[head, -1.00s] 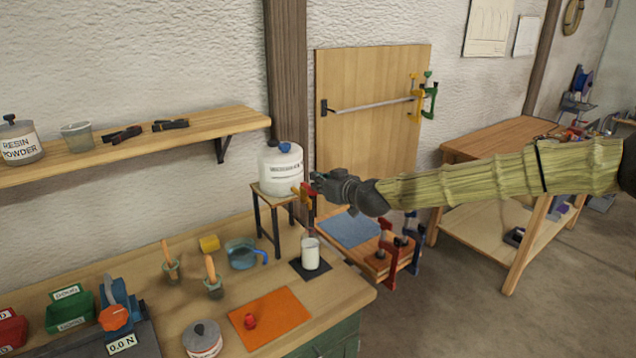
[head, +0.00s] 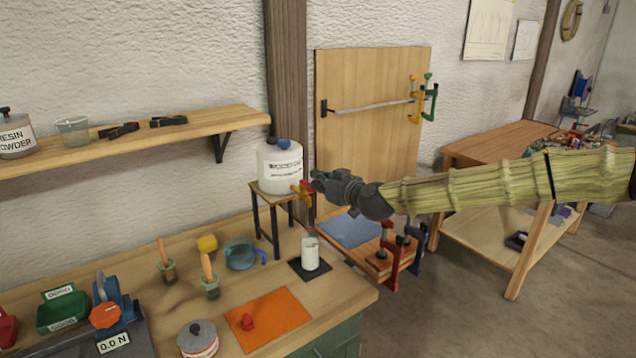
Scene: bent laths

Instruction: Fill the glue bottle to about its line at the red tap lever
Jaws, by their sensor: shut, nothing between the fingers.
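The glue bottle (head: 310,255) is a small pale, open-topped container standing upright on a black pad (head: 297,271) near the bench's right edge. Its line and fill level are too small to make out. Above it, a white drum (head: 280,165) with a blue cap stands on a small stand, and its brass tap carries the red tap lever (head: 306,187). My gripper (head: 316,181) is shut and empty, right beside the lever. I cannot tell whether it touches. Any stream from the tap is not discernible.
On the bench are an orange mat (head: 285,310), a blue jug (head: 240,254), a lidded tin (head: 197,340), brushes in pots and a gauge. A clamped lath stack (head: 375,255) sits right of the bench. A wall shelf (head: 185,131) runs at left.

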